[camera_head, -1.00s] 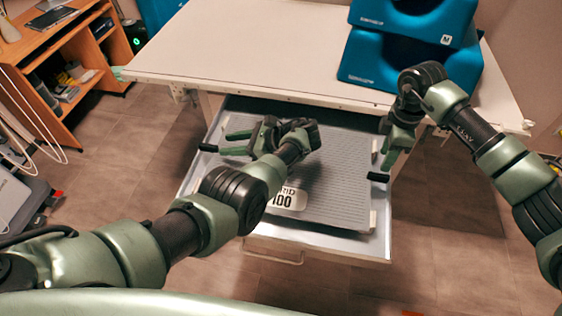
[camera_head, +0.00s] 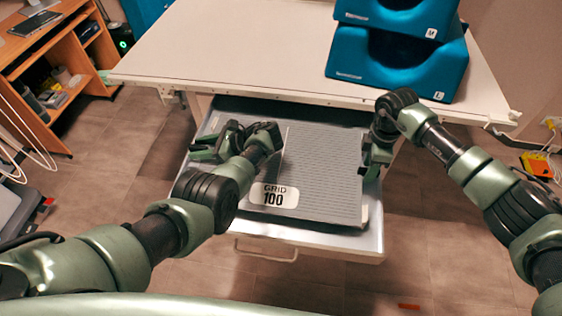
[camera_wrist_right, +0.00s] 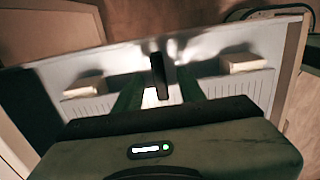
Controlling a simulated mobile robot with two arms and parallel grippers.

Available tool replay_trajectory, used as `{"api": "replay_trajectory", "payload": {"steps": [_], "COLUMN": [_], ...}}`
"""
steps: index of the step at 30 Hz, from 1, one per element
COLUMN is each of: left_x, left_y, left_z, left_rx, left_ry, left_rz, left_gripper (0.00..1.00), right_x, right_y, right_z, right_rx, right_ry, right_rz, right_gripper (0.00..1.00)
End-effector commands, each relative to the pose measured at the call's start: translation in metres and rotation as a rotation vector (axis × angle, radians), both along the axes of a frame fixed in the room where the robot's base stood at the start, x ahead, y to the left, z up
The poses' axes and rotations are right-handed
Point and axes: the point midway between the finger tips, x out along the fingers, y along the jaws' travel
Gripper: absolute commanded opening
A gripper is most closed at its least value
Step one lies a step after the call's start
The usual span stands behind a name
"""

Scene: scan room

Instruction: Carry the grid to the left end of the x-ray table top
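The grid (camera_head: 325,170) is a flat grey ribbed panel with a white "GRID 100" label. It lies level over the open drawer (camera_head: 345,243) under the x-ray table top (camera_head: 230,50). My right gripper (camera_head: 371,170) is closed at the right edge. In the right wrist view its fingers (camera_wrist_right: 158,80) come together at the edge, between two pale blocks (camera_wrist_right: 243,62). I cannot tell how far the grid is above the drawer floor.
Blue foam cushions (camera_head: 400,65) are stacked on the right part of the table top. Its left and middle parts are clear. A wooden desk (camera_head: 50,50) stands at the far left. An orange box (camera_head: 538,165) is on the floor at right.

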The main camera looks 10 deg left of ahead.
Motion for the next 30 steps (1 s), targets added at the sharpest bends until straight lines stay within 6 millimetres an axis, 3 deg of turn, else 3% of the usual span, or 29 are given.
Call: {"api": "replay_trajectory", "payload": {"steps": [5, 10, 30], "left_x": [0.0001, 0.0001, 0.0001], "left_y": [-0.0002, -0.0004, -0.0008], "left_z": [0.0001, 0.0001, 0.0], "left_rx": [0.0, 0.0, -0.001], "left_ry": [0.0, 0.0, 0.0], "left_rz": [0.0, 0.0, 0.0], "left_gripper": [0.4, 0.0, 0.0], "right_x": [0.0, 0.0001, 0.0004], "right_y": [-0.0001, -0.0003, -0.0004], "right_z": [0.0, 0.0002, 0.0009], "right_rx": [0.0, -0.001, -0.001], "right_ry": [0.0, 0.0, -0.001], "right_rz": [0.0, 0.0, 0.0], "right_gripper": [0.4, 0.0, 0.0]}}
